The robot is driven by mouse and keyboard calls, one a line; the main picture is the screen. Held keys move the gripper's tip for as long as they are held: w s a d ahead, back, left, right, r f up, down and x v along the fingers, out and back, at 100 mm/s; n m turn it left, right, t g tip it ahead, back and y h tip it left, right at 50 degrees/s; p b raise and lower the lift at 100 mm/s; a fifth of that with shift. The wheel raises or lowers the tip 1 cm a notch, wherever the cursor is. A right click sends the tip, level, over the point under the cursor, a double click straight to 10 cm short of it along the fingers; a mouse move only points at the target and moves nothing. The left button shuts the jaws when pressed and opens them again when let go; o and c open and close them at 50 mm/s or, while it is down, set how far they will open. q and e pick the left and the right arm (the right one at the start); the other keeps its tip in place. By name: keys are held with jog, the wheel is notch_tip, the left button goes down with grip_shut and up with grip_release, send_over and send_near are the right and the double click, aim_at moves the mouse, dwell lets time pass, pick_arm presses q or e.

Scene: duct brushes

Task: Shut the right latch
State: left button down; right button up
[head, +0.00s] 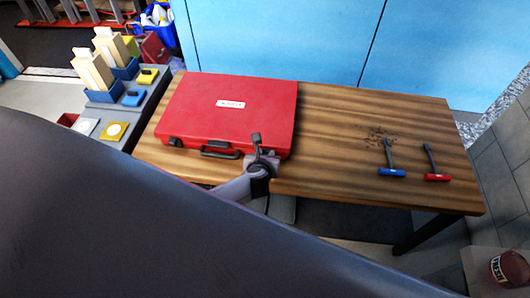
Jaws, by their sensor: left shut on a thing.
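The red case (245,95) lies flat with its lid down on the wooden table, a white label on top. Its black handle (220,154) is on the front side. The left latch (175,142) shows as a dark piece on the front edge. My left gripper (256,142) is at the front edge near the right corner, where the right latch is. It is shut on the right latch, which it mostly hides, so I cannot tell the latch's position. My right gripper is not in view.
A blue-handled brush (391,172) and a red-handled brush (436,177) lie on the wooden table (340,150) at right, near dark debris (381,136). A grey side unit (150,98) with blue holders stands at left. My large arm link covers the lower left.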

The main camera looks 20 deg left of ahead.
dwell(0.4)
pick_arm(q)
jog(key=c, duration=0.9)
grip_release()
jog(key=shift+v, duration=3.5)
